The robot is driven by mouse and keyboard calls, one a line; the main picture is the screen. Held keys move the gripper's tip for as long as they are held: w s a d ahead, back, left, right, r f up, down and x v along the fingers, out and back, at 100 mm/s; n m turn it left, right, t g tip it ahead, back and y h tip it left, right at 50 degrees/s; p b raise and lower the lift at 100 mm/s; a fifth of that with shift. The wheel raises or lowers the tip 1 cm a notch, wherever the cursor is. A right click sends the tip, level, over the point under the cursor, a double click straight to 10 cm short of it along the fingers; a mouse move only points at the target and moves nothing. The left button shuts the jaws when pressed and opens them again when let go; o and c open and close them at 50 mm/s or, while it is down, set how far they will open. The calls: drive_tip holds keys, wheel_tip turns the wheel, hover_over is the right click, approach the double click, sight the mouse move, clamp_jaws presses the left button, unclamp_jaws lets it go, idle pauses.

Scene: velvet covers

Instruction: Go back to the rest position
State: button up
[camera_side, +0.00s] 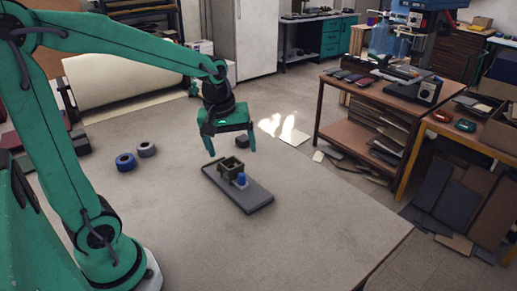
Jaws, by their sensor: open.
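My gripper (231,150) is open and empty, its two green fingers pointing down. It hangs above the far end of a dark grey flat tray (258,199) on the work surface. On the tray stand a small olive open-topped box (231,166) and a small blue object (242,178) on a pale base beside it. A small dark block (242,141) shows behind the gripper, close to its right finger. I cannot tell the exact height of the fingertips above the tray.
A blue tape roll (126,162) and a grey tape roll (147,149) lie to the left on the work surface (330,225). A wooden bench (375,90) with tools stands at the right. The front and right of the surface are clear.

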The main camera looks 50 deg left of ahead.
drive_tip(key=s+d+r+m+t, duration=0.1)
drive_tip(key=s+d+r+m, duration=0.1)
drive_tip(key=s+m, duration=0.3)
drive_tip(key=s+d+r+m+t, duration=0.2)
drive_tip(key=s+d+r+m, duration=0.1)
drive_tip(key=s+m, duration=0.2)
drive_tip(key=shift+s+m, duration=0.3)
drive_tip(key=shift+s, duration=0.6)
